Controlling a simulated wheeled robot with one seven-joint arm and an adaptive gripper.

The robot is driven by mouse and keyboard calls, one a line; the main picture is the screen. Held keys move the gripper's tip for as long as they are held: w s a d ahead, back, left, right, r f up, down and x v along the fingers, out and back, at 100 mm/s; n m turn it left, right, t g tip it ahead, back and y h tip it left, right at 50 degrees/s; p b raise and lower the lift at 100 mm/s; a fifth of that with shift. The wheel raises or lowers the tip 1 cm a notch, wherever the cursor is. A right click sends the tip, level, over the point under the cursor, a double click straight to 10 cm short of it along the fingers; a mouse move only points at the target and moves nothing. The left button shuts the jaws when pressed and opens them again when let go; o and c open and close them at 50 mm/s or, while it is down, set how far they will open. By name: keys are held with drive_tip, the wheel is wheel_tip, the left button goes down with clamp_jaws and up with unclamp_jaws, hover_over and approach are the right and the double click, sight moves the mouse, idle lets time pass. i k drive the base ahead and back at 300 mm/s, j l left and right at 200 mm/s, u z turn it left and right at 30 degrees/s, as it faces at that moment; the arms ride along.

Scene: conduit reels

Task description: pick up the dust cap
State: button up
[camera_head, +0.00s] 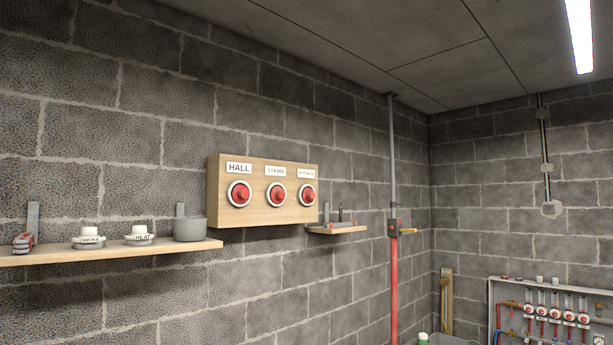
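Three red round caps sit in white round bases on a wooden board (262,178) on the block wall. Each base has a label above it. The left cap (241,194) is under HALL and the middle cap (277,194) is under STAIRS. The right cap (308,194) is under a label too small to read surely. I cannot tell which thing is the dust cap; these red caps look like candidates. A grey cup-shaped thing (190,229) stands at the right end of the long shelf. My gripper is not in view.
The long wooden shelf (60,259) holds white units marked SMOKE (89,240) and HEAT (139,236), and a red-grey tool (23,242). A small shelf (337,230) holds tools. A red pipe (394,290) runs down the wall. A manifold box (550,312) is lower right.

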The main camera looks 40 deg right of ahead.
sight(239, 193)
drive_tip(key=i+l, duration=0.75)
drive_tip(key=i, duration=0.2)
